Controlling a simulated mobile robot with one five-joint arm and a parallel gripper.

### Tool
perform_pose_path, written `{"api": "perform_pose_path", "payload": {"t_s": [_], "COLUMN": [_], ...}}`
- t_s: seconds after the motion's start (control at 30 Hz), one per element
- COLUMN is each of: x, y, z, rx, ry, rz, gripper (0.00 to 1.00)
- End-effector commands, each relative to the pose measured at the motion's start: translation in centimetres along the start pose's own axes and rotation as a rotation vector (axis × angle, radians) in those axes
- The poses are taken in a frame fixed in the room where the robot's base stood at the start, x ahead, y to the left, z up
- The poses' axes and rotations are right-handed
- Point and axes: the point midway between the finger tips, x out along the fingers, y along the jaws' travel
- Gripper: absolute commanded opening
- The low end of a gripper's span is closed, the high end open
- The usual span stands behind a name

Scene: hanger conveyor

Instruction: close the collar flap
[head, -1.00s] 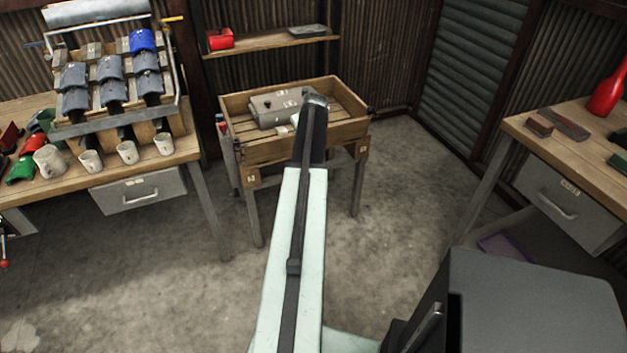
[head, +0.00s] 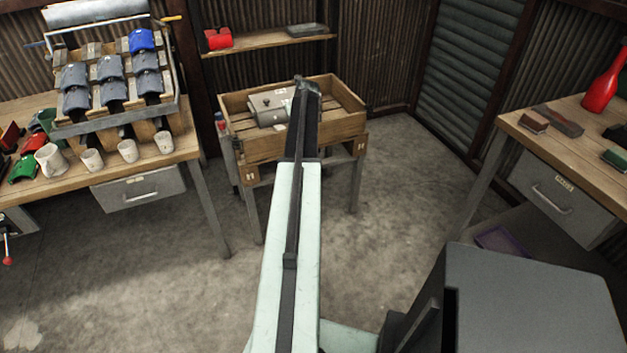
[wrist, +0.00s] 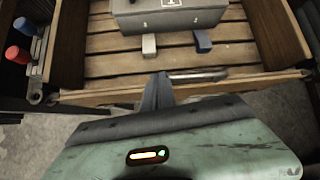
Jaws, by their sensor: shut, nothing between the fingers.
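A grey box (head: 268,107) with a dark knob sits inside a shallow wooden crate (head: 340,129). My gripper (wrist: 158,82) is shut and empty near that edge, left of the strip. My arm covers part of the box in the head view.
The crate stands on a legged stand. A bench with cups (head: 128,150) and a rack of dark curved pieces (head: 112,92) is at left. A bench (head: 545,145) with a red bottle (head: 603,88) is at right. The floor around is open.

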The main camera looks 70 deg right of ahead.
Motion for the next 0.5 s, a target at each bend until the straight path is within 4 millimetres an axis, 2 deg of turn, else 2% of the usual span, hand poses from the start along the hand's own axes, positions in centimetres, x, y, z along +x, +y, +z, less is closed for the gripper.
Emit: {"api": "perform_pose_path", "payload": {"t_s": [0.03,0.27,0.5], "x": [0.5,0.3,-2.1], "y": [0.3,0.5,1.2], "z": [0.7,0.5,-1.8], "rx": [-0.001,-0.001,-0.003], "ry": [-0.013,-0.014,-0.013], "rz": [0.002,0.002,0.004], "gripper": [0.0,0.0,0.0]}}
